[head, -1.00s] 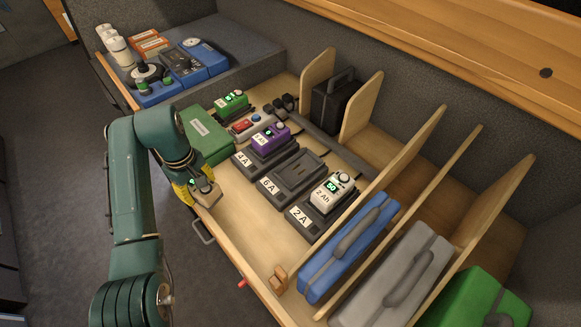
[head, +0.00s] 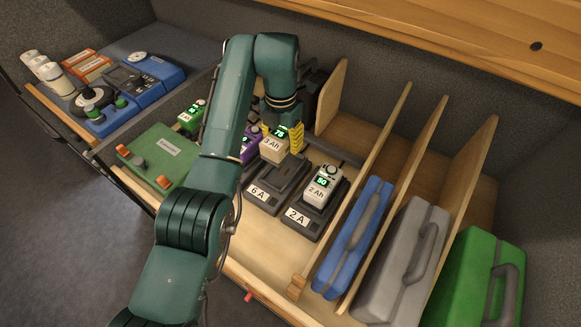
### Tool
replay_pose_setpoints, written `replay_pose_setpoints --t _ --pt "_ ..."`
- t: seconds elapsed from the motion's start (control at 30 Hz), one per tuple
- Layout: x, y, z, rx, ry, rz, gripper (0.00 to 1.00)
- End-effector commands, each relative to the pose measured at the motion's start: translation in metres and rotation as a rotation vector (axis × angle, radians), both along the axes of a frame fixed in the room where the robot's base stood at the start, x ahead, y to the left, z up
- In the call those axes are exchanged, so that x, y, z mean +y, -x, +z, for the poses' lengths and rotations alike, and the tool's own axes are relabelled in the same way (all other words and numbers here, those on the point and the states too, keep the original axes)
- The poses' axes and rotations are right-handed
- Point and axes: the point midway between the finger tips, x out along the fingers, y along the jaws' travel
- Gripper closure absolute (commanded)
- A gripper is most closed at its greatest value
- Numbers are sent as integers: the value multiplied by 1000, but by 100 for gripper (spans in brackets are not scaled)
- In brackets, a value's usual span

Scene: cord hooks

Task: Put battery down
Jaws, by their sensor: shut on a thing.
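My gripper (head: 284,134), with yellow fingers, is shut on a beige battery (head: 272,151) marked 3 Ah, whose green display reads 75. The battery is upright at the back end of the dark 6 A charger (head: 282,184). I cannot tell whether it touches the charger. The charger's front bay shows empty. To its right, a white 2 Ah battery (head: 322,184) reading 50 sits in the 2 A charger (head: 299,224). A purple battery (head: 249,147) to the left is partly hidden by my arm.
A green battery (head: 192,117) stands farther left, behind a green case (head: 159,158). Wooden dividers (head: 386,150) rise on the right, with a blue case (head: 353,236), a grey case (head: 402,258) and a green case (head: 476,284) among them. The drawer floor in front of the chargers is partly clear.

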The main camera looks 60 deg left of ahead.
Motion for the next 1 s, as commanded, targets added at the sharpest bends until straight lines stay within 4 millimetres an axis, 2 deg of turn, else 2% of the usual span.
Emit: replay_pose_setpoints --t 0.2,0.43,0.63,0.97,1.0 --pt "0 0 -40 0 0 5 80" --pt "0 0 -63 -1 -1 4 80" --pt "0 0 -92 0 0 3 80" --pt "0 0 -99 -2 -1 3 80" --pt "0 0 -101 1 1 3 35"
